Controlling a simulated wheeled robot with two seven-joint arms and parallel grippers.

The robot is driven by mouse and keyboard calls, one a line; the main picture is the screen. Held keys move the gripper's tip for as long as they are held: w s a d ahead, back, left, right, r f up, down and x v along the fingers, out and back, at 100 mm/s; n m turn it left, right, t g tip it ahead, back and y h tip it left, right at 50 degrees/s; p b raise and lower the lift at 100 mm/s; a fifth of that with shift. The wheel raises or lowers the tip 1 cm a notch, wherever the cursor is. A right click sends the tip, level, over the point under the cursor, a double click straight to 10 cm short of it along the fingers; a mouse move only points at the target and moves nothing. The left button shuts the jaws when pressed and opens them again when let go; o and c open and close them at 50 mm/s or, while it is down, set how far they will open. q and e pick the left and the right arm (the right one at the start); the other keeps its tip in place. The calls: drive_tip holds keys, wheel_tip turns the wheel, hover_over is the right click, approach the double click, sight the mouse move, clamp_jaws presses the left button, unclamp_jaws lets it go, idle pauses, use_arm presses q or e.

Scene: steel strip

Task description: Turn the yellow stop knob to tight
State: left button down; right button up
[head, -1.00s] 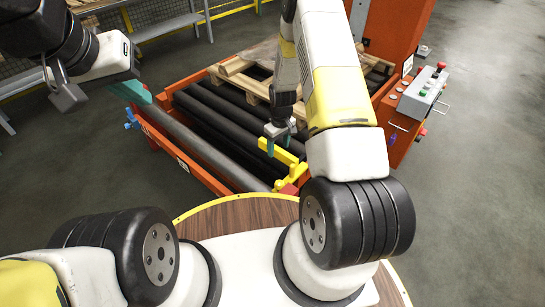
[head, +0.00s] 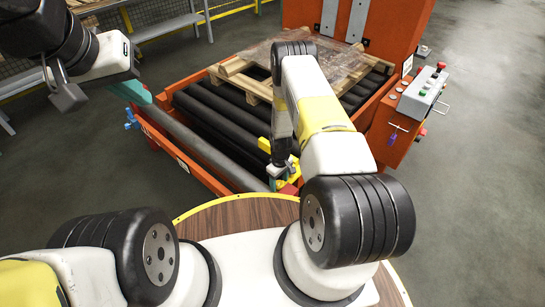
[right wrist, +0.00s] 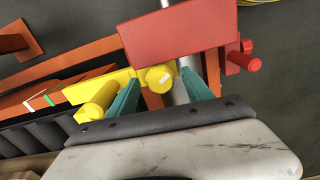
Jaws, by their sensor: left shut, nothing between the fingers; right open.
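The yellow stop knob (right wrist: 160,78) is a short round knob with a pale mark on its face, in the right wrist view. My right gripper (right wrist: 160,92) is open, with one teal finger on each side of the knob; I cannot tell whether they touch it. The yellow stop bar (right wrist: 113,83) runs left from the knob to another yellow cylinder (right wrist: 96,106). In the head view my right gripper (head: 280,172) is low at the conveyor's near corner and partly hides the yellow stop (head: 266,145). My left gripper (head: 134,91) is shut and empty at the upper left.
A red block (right wrist: 178,35) stands just beyond the knob in the wrist view. The orange conveyor frame (head: 190,165) holds black rollers (head: 215,118) and a wooden pallet (head: 240,82). A grey control box (head: 421,92) is at the right. The floor at right is free.

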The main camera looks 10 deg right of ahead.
sight(279, 182)
drive_tip(key=shift+c, duration=0.5)
clamp_jaws()
drive_tip(key=m, duration=0.3)
drive_tip(key=shift+o, duration=0.5)
unclamp_jaws()
drive_tip(key=shift+r, duration=3.85)
